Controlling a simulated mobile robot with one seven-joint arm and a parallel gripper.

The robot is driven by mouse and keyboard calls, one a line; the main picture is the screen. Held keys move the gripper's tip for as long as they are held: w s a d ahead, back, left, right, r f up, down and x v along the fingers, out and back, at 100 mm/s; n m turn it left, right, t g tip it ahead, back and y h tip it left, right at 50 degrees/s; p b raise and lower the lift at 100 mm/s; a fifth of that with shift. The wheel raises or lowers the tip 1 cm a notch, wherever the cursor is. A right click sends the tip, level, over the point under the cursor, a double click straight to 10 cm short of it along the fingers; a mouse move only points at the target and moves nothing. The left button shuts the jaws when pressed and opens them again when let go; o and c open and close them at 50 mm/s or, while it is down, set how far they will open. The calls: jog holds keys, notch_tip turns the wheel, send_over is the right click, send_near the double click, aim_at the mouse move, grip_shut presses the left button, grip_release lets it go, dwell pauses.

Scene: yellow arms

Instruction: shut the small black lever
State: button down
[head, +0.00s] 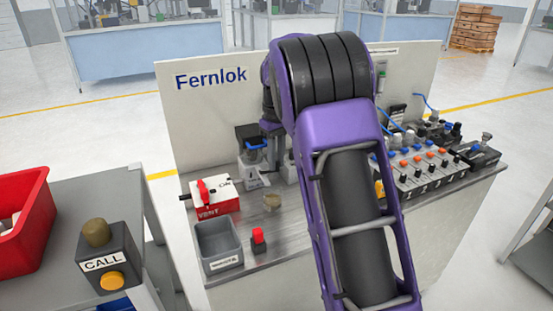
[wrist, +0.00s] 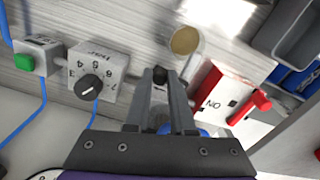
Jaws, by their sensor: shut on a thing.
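The small black lever (wrist: 160,74) shows in the wrist view as a black tip between the ends of my two fingers. My gripper (wrist: 161,78) is shut on it. The lever's base is mostly hidden by the fingers, so I cannot tell its angle. In the head view my purple arm reaches over the bench and hides the lever and the fingertips.
The red-and-white box with a red lever (wrist: 260,100) stands close right of my fingers in the wrist view. In the head view, a grey bin (head: 219,263) sits in front.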

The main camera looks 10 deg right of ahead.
jog(key=shift+r, duration=0.15)
jog(key=shift+w+r+n+p, duration=0.15)
jog(key=shift+n+p, duration=0.25)
jog(key=shift+p, duration=0.35)
jog(key=shift+w+f+n+p, duration=0.3)
jog(key=shift+n+p, duration=0.25)
jog(key=shift+n, duration=0.15)
jog(key=c, duration=0.8)
grip_release()
jog(key=shift+o, duration=0.2)
jog(key=shift+r, duration=0.1)
notch_tip(320, 180, up, 17)
jog(key=p, duration=0.3)
jog(key=shift+r, duration=0.15)
